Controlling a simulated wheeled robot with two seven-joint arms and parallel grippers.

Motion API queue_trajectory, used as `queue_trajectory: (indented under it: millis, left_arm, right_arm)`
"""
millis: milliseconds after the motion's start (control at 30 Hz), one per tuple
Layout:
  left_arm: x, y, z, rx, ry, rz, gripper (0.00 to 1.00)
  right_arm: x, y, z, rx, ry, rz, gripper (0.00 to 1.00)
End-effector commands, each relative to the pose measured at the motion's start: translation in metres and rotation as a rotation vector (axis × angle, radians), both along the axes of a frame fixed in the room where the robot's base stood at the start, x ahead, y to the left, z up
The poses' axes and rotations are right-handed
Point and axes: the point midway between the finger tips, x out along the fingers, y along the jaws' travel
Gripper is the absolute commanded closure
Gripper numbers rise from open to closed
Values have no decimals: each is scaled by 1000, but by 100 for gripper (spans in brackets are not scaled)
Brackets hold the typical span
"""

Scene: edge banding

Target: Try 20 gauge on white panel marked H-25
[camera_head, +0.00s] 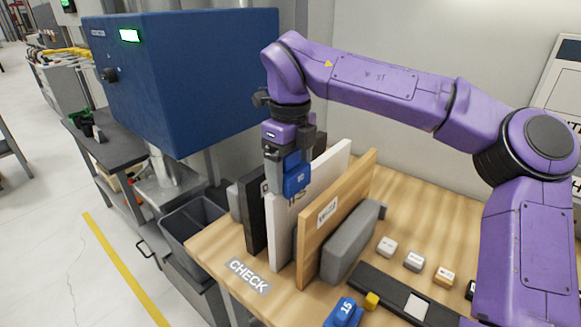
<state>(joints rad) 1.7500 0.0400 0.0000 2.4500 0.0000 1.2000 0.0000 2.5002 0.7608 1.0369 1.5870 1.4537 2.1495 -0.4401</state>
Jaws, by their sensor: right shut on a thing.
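My right gripper (288,160) points down over the row of standing panels and is shut on a blue gauge (297,180). The number on this gauge is too small to read surely. The gauge is at the upper part of the white panel (284,235), in front of its label. The label is mostly hidden, so its marking cannot be read in full. I cannot tell whether the gauge touches the panel's edge or sits around it. The white panel stands upright between a black panel (251,215) and a wood-coloured panel (345,205). My left gripper is not in view.
Grey blocks (352,243) stand beside the panels. A blue gauge marked 15 (345,311) lies at the front near a black strip (392,293). Several small labelled blocks (414,261) are to the right. A CHECK label (248,275) marks the table's front. A blue machine (190,80) stands at left.

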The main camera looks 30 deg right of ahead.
Motion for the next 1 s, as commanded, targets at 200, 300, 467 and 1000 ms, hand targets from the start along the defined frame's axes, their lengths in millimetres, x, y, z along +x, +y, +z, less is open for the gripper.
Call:
queue_trajectory:
  millis: [200, 300, 467, 1000]
  left_arm:
    - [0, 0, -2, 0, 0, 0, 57]
    - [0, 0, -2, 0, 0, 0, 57]
    - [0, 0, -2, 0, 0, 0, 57]
    - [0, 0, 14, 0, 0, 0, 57]
  right_arm:
    - [0, 0, -3, 0, 0, 0, 56]
    - [0, 0, -3, 0, 0, 0, 56]
    - [0, 0, -3, 0, -1, 0, 56]
    - [0, 0, 13, 0, 0, 0, 0]
